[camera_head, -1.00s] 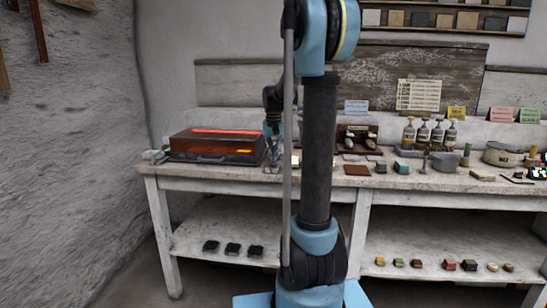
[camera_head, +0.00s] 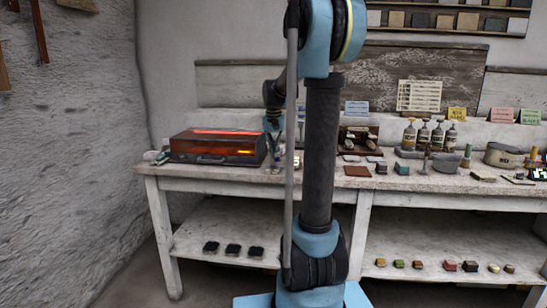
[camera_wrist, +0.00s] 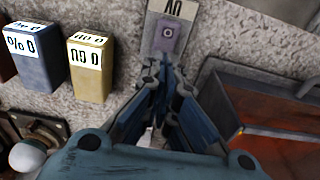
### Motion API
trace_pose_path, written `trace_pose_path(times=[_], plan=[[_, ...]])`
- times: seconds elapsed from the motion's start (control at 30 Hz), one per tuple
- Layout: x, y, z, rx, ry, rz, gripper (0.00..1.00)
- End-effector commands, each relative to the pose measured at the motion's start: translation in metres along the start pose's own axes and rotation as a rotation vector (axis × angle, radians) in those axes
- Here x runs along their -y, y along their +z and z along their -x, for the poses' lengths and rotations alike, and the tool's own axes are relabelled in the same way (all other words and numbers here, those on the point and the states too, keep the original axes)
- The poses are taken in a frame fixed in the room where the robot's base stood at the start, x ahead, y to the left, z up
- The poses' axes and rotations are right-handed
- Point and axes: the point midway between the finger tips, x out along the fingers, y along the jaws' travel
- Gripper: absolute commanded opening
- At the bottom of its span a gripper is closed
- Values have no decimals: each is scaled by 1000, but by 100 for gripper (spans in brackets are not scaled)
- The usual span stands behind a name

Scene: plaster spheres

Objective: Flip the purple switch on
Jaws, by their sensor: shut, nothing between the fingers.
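The plate carries dark lettering that appears upside down. My gripper (camera_wrist: 164,72) is shut and empty, with its fingertips just below the switch in that picture. Whether the tips touch the plate I cannot tell. In the head view my gripper (camera_head: 275,148) is over the bench, right of the glowing box, partly behind my arm. The switch cannot be made out there.
A box with an orange-red glow (camera_head: 213,146) stands left on the bench (camera_head: 330,185); it shows at right in the wrist view (camera_wrist: 285,150). A blue block (camera_wrist: 37,65) and a yellow block (camera_wrist: 90,80) are left of my gripper. Bottles (camera_head: 422,135) stand farther right.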

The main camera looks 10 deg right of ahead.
Motion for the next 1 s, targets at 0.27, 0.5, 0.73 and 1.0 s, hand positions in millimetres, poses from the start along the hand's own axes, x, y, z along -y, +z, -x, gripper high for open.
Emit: trace_pose_path(times=[0.27, 0.5, 0.73, 1.0], plan=[[-1, -13, 49, 1, 0, -1, 0], [-1, -24, 89, 1, 0, -1, 0], [-1, -30, 112, 1, 0, 0, 0], [-1, -32, 117, 1, 0, 0, 0]])
